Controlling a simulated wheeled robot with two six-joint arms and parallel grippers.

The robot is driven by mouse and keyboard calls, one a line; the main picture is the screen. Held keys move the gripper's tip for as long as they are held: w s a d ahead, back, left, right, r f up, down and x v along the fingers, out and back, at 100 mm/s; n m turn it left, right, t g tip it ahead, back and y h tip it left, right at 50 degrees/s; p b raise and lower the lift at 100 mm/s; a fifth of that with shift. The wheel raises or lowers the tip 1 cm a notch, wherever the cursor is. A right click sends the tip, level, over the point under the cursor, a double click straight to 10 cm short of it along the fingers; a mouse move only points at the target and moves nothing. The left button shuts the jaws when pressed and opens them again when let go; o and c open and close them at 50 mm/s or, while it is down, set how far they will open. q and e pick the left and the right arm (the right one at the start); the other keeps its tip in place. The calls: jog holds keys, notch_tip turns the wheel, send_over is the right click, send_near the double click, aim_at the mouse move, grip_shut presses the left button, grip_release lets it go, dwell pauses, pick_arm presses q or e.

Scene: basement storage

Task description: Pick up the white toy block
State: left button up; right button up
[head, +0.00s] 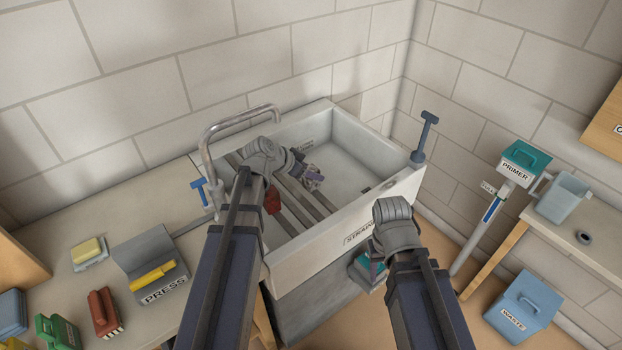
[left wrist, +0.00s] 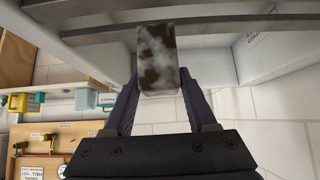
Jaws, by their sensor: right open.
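The white toy block (left wrist: 158,60) is white-grey with dark brown smudges. In the left wrist view it sits between the two fingers of my left gripper (left wrist: 159,82), which touch its sides. In the head view my left gripper (head: 312,176) is over the sink, and the block there is too small and covered to make out clearly.
The sink (head: 400,195) has bars (head: 300,196) across it, a red item (head: 272,200) and a tap (head: 240,118). A press (head: 150,265), sponge (head: 87,251) and brushes stand on the left bench. A waste bin (head: 525,306) and primer dispenser (head: 522,165) are at right.

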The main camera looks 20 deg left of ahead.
pick_arm(q)
grip_shut()
jog(key=shift+r, duration=0.15)
